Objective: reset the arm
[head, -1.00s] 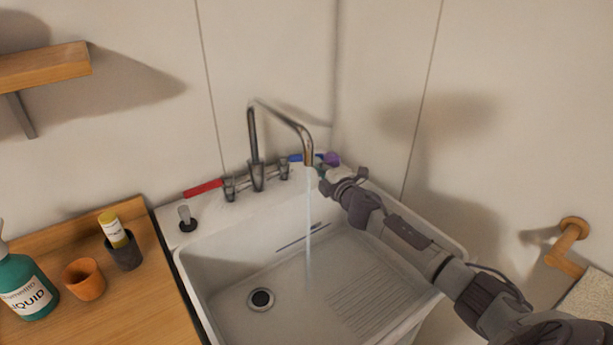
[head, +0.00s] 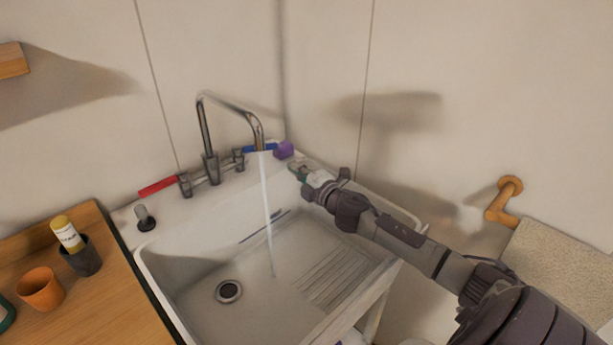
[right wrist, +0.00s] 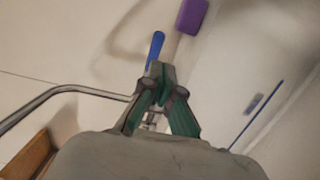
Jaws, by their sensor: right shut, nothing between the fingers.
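My right arm comes in from the lower right in the head view. Its right gripper (head: 297,168) is over the back right of the sink, near the purple block and the blue tap handle. In the right wrist view the green fingers of the right gripper (right wrist: 160,72) meet at their tips, with nothing between them. The gripper is shut and empty. The blue tap handle (head: 260,148) also shows beyond the fingertips in the right wrist view (right wrist: 155,48). My left gripper is not in view.
Water runs from the metal faucet (head: 205,130) into the white sink (head: 190,262). A red handle (head: 160,186) is on the left. A purple block (head: 284,150) sits at the sink's back corner. An orange cup (head: 40,289) stands on the wooden counter. A towel (head: 560,262) hangs at right.

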